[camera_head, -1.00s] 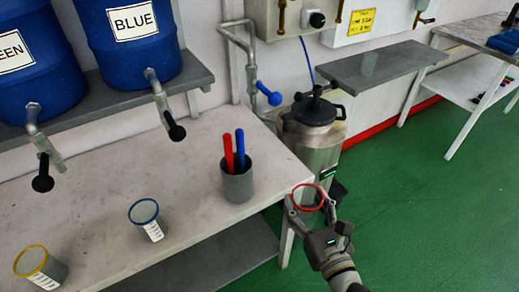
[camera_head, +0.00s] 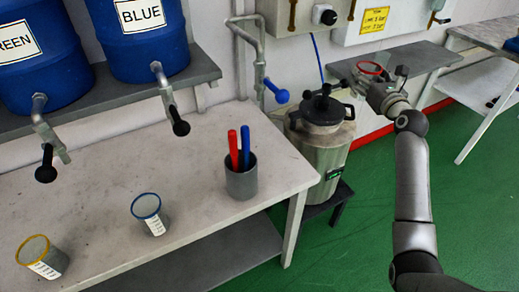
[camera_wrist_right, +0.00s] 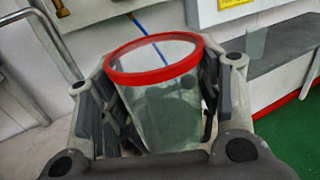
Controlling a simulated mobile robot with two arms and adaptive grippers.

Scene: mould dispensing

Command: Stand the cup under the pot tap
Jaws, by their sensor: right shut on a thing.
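The clear cup with a red rim (camera_head: 369,68) is held upright in my right gripper (camera_head: 376,78), above and to the right of the pot. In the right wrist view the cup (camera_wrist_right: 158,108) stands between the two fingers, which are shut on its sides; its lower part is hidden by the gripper. The steel pot (camera_head: 322,152) with a black clamped lid stands on a low dark stand beside the table. A small dark piece with green marking (camera_head: 333,174) is on its lower right side; I cannot make out a tap there. My left gripper is not in view.
A white table (camera_head: 110,190) holds a blue-rimmed cup (camera_head: 150,214), a yellow-rimmed cup (camera_head: 42,256) and a grey holder (camera_head: 241,180) with red and blue sticks. A blue-handled pipe tap (camera_head: 277,93) hangs left of the pot. A grey wall shelf (camera_head: 425,56) is behind the gripper.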

